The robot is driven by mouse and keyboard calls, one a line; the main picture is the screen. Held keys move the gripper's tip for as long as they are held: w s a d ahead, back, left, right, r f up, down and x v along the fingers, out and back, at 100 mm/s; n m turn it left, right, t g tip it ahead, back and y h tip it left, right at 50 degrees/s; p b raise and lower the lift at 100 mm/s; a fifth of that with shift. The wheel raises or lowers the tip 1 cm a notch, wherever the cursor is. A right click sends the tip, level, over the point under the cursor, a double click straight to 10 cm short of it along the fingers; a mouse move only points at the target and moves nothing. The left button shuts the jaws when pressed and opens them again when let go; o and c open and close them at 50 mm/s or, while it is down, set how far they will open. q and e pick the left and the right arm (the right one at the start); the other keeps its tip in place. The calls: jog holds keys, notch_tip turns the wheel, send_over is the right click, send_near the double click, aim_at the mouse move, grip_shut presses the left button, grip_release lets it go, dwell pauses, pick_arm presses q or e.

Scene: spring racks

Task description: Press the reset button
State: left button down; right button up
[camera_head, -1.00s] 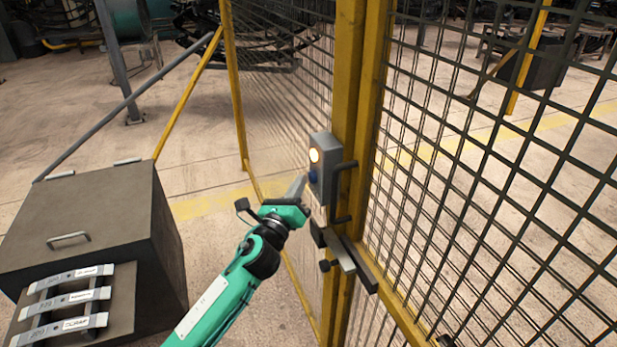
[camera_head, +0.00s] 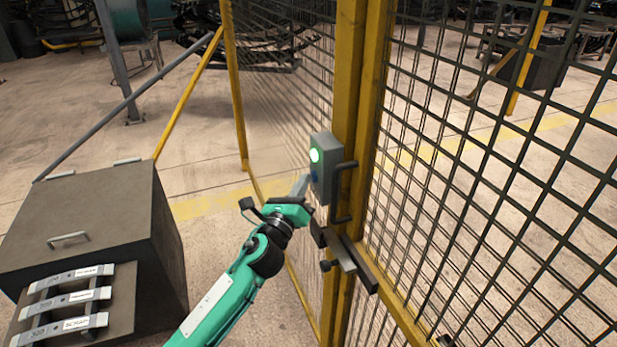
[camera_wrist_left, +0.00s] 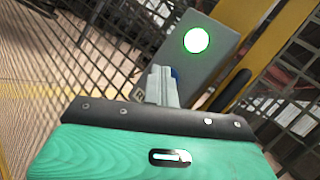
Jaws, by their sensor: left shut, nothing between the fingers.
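A grey control box (camera_head: 325,168) is mounted on the yellow fence post. Its round lamp (camera_head: 315,156) glows green. Below the lamp is a blue reset button (camera_head: 314,176), partly covered by my fingers. My left gripper (camera_head: 303,185) is shut and empty, its fingertips at the button; whether they touch it I cannot tell. In the left wrist view the box (camera_wrist_left: 212,65), the green lamp (camera_wrist_left: 196,40) and a sliver of the blue button (camera_wrist_left: 174,73) show behind the shut fingers (camera_wrist_left: 160,82). My right gripper is not in view.
Yellow-framed mesh fencing (camera_head: 480,170) fills the right side. A black handle (camera_head: 345,190) and a latch (camera_head: 345,260) sit beside and below the box. A dark cabinet (camera_head: 90,215) with labelled bars (camera_head: 70,298) stands at left. Open floor lies behind it.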

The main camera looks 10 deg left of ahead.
pick_arm(q)
jog(key=shift+a, duration=0.1)
jog(key=shift+s+a, duration=0.2)
jog(key=s+a, duration=0.3)
jog(key=a, duration=0.2)
jog(key=shift+s, duration=0.2)
dwell(0.4)
dwell(0.4)
